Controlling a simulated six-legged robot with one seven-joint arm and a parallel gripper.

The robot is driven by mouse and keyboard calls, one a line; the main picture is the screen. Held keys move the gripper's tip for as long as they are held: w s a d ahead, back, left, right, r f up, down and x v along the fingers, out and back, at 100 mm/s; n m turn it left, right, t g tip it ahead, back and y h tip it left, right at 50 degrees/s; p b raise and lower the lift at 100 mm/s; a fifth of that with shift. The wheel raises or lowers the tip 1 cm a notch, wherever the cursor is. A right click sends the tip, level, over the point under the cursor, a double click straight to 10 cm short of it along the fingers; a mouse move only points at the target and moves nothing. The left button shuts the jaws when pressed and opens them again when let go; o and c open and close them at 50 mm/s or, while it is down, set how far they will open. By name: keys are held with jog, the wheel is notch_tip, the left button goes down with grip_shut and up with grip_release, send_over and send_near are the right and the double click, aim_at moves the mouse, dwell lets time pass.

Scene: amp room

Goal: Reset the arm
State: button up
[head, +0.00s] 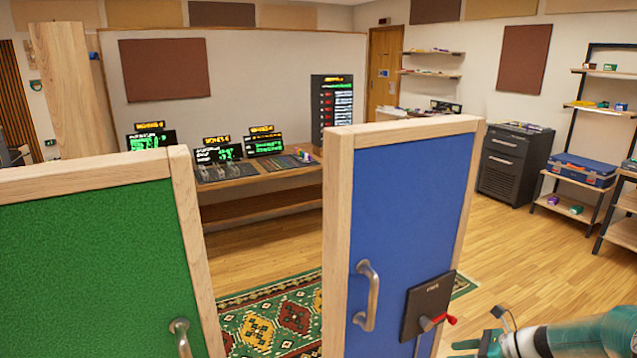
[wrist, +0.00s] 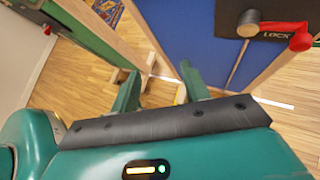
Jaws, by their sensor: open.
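My gripper (head: 490,343) shows at the lower right of the head view, at the end of my teal arm. In the wrist view my gripper (wrist: 163,92) has its two teal fingers spread apart with nothing between them. A blue panel (head: 412,200) in a wooden frame stands to the left of my gripper in the head view. It carries a metal handle (head: 366,296) and a black lock plate (head: 424,304) with a red-tipped lever (head: 441,320). The lever also shows at the upper right of the wrist view (wrist: 275,32), apart from my fingers.
A green panel (head: 90,260) in a wooden frame stands at the left, with a gap between it and the blue one. Behind are a patterned rug (head: 272,318), a desk with screens (head: 262,181), a dark cabinet (head: 512,165) and shelves (head: 577,182). Wooden floor is clear at the right.

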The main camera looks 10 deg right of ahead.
jog(key=s+a+r+n+g+h, duration=0.2)
jog(key=s+a+r+n+h, duration=0.1)
jog(key=a+r+n, duration=0.5)
jog(key=s+a+r+n+g+h, duration=0.35)
jog(key=a+r+n, duration=0.25)
jog(key=a, duration=0.4)
jog(key=s+a+r+n+t+h, duration=0.1)
jog(key=s+a+r+n+t, duration=0.1)
jog(key=s+a+r+n, duration=0.2)
jog(key=s+a+r+n+t+h, duration=0.1)
jog(key=s+a+r+n, duration=0.3)
jog(key=s+n, duration=0.5)
jog(key=shift+s+a+n+t+h, duration=0.3)
jog(key=shift+s+t+h, duration=0.05)
jog(key=shift+s+t, duration=0.3)
